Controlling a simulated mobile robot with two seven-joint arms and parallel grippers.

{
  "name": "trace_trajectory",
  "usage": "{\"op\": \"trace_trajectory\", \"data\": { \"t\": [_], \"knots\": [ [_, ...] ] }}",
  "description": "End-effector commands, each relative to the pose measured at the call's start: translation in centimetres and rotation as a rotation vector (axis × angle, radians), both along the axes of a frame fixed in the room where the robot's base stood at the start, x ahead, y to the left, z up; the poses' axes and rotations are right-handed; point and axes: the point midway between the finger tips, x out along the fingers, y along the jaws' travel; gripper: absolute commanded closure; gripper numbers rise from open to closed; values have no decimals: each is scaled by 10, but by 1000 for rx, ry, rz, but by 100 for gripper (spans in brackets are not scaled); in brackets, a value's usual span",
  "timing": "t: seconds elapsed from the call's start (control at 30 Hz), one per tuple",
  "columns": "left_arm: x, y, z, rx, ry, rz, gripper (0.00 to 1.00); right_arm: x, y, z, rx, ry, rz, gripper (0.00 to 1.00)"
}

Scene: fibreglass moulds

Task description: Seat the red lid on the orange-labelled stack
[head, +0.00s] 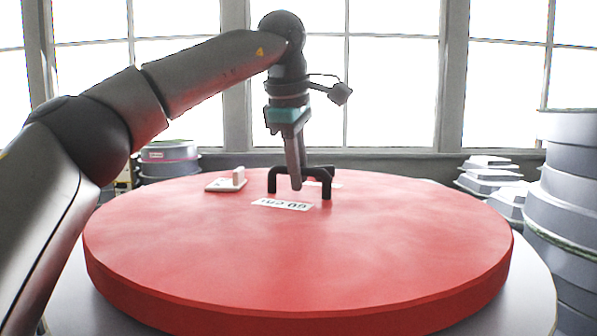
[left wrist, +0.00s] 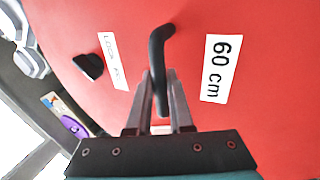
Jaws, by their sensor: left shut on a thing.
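The red lid (head: 300,250) is a large round disc that fills the middle of the head view, looking about level. It bears a black bar handle (head: 327,188) and a white "60 cm" label (head: 283,204). My left gripper (head: 296,186) is shut on the handle, which also shows between the fingers in the left wrist view (left wrist: 160,50). A pale round surface (head: 530,300) shows below the lid's front edge. I cannot tell whether the lid touches it. No orange label can be made out on it. My right gripper is not in view.
A small white block with an upright piece (head: 228,184) appears at the lid's far left. Tall grey moulds (head: 568,190) stand close at the right, with smaller stacked moulds (head: 490,178) behind. Another stack (head: 170,160) stands at the back left. Windows line the back.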

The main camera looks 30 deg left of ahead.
Motion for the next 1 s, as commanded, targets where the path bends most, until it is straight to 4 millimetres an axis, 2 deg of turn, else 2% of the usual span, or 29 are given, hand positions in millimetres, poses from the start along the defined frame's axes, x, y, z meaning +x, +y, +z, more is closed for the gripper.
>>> {"op": "trace_trajectory", "data": {
  "t": [0.57, 0.6, 0.9, 1.0],
  "knots": [
    [0, -1, 1, -2, -9, -1, 100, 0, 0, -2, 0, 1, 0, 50],
    [0, -1, 1, -2, -9, -1, 79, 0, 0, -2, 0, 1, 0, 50],
    [0, 0, 0, -1, -4, 0, 46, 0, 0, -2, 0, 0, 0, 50],
    [0, 0, -1, -1, -3, 0, 45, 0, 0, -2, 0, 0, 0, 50]
  ]
}}
